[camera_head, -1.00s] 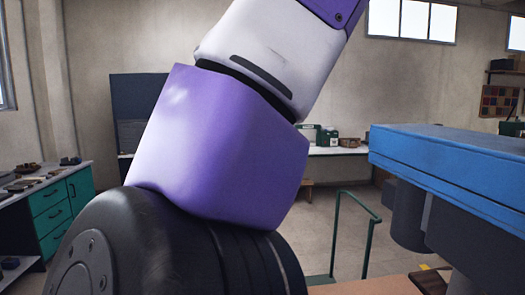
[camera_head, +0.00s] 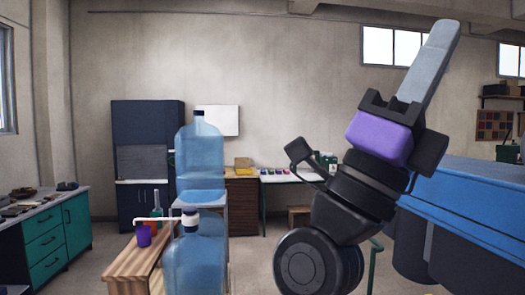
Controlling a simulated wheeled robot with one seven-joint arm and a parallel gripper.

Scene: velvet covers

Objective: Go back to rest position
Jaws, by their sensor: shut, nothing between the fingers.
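My gripper (camera_head: 444,34) is raised at the right of the head view. Its long grey fingers are together, point up and to the right, and hold nothing. The purple and black wrist sits below the fingers. The gripper is in the air, in front of the wall and window, and appears to touch nothing.
A blue-topped bench or machine (camera_head: 470,200) stands at the right, partly behind my wrist. Large blue water bottles (camera_head: 200,160) stand left of centre, by a wooden bench (camera_head: 130,262) with a purple cup (camera_head: 143,236). A green-drawered cabinet (camera_head: 45,240) is at far left.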

